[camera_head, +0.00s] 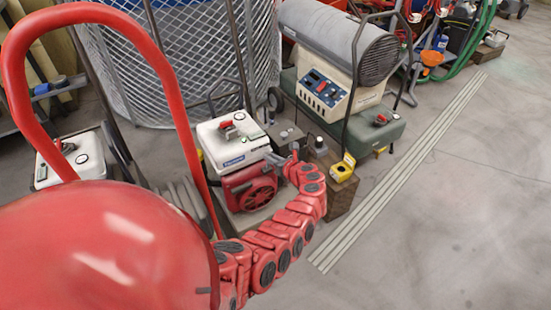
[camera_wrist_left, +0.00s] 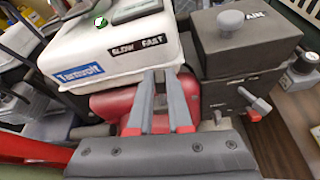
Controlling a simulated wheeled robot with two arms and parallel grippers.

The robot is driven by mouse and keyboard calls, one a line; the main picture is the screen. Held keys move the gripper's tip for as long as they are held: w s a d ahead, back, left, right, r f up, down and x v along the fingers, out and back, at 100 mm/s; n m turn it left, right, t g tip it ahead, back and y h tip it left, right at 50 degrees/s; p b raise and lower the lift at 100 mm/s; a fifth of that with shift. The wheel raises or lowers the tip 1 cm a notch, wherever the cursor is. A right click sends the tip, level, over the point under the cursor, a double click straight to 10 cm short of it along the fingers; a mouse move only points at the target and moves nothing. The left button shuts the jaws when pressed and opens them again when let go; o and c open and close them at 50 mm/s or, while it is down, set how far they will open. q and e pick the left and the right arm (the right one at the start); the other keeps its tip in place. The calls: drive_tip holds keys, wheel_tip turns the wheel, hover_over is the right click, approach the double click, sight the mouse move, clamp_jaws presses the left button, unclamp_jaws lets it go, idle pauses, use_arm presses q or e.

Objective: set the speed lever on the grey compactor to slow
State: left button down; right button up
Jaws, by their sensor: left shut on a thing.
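A machine with a white top cover (camera_head: 229,141) and a red engine part (camera_head: 250,188) stands in the middle of the head view; I see no clearly grey compactor body there. In the left wrist view its white cover (camera_wrist_left: 105,55) bears a blue name badge (camera_wrist_left: 80,74) and a black label reading SLOW on the left and FAST on the right (camera_wrist_left: 138,47). My left gripper (camera_wrist_left: 161,78) is shut at the cover's front edge, just below the FAST end. The speed lever is between the fingers and mostly hidden. In the head view this gripper (camera_head: 292,156) is small beside the machine. My right gripper is not in view.
A dark box marked AIR with a grey knob (camera_wrist_left: 230,20) is close on the right, with a red-tipped handle (camera_wrist_left: 254,113) below. A heater (camera_head: 335,72) stands behind right, and a yellow item (camera_head: 343,168) sits on a brown block.

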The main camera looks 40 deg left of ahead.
use_arm(q)
drive_tip(key=shift+s+a+f+n+t+h+b, duration=0.15)
drive_tip(key=shift+s+f+n+t+b, duration=0.05)
drive_tip(key=shift+s+n+b, duration=0.2)
drive_tip(key=shift+s+a+f+n+t+h+b, duration=0.15)
drive_tip(key=shift+s+n+t+b, duration=0.1)
drive_tip(key=shift+s+n, duration=0.2)
drive_tip(key=shift+s+a+n+t+b, duration=0.35)
drive_tip(key=shift+s+n+t+b, duration=0.45)
drive_tip(key=shift+b, duration=0.45)
drive_tip(key=shift+s+a+n+t+h+b, duration=0.15)
drive_tip(key=shift+s+n+t+h+b, duration=0.2)
drive_tip(key=shift+n+b, duration=0.3)
drive_tip(key=c, duration=0.8)
unclamp_jaws()
drive_tip(key=shift+c, duration=0.2)
